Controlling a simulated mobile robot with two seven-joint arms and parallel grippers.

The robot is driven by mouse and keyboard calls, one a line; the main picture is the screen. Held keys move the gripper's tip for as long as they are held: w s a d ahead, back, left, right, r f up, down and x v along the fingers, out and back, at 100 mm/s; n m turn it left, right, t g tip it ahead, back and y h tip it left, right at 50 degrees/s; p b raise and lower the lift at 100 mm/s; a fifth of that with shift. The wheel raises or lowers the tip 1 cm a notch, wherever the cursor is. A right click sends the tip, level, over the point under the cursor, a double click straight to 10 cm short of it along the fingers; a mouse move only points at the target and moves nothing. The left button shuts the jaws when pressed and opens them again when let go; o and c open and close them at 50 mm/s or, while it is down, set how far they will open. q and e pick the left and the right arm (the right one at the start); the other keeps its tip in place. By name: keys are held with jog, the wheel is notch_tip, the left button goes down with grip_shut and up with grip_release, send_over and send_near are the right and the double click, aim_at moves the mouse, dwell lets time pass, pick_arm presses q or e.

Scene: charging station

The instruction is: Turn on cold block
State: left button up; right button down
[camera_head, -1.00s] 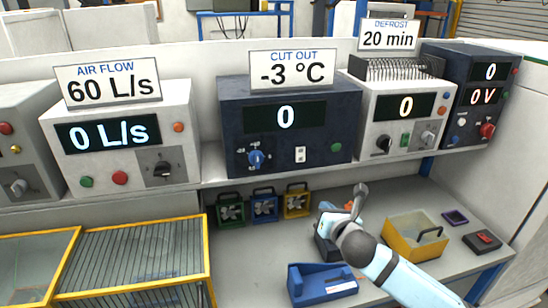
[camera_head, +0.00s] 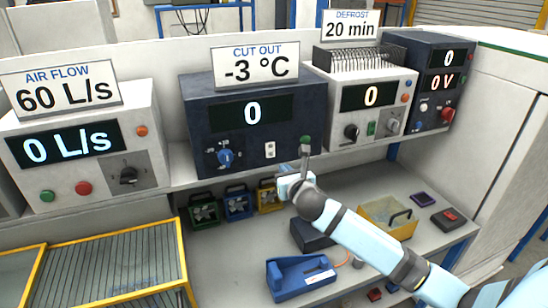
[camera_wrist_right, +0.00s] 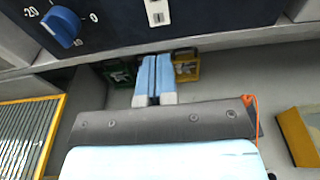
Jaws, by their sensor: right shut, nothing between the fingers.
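The dark blue block unit (camera_head: 190,115) stands on the shelf under a "CUT OUT -3 °C" sign (camera_head: 255,65). Its display (camera_head: 253,112) reads 0. Its front has a blue dial knob (camera_head: 225,157), a white switch (camera_head: 270,150) and a green button (camera_head: 305,140). My right gripper (camera_head: 285,184) is shut and empty, below the unit's front. In the right wrist view the shut blue fingers (camera_wrist_right: 154,75) point up toward the switch (camera_wrist_right: 158,12), and the knob (camera_wrist_right: 62,25) is to their left. Whether they touch anything is unclear. My left gripper is out of view.
The air flow unit (camera_head: 80,165) stands left and a white unit (camera_head: 370,95) right, with a dark power unit (camera_head: 430,60) beyond. A yellow-framed rack (camera_head: 180,245) is at lower left.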

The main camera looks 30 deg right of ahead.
aim_at(271, 156)
jog(key=p+x, duration=0.1)
jog(key=x, duration=0.6)
jog(key=shift+w, duration=0.35)
jog(key=shift+w+d+f+p, duration=0.1)
jog(key=shift+w+p, duration=0.25)
jog(key=shift+w, duration=0.1)
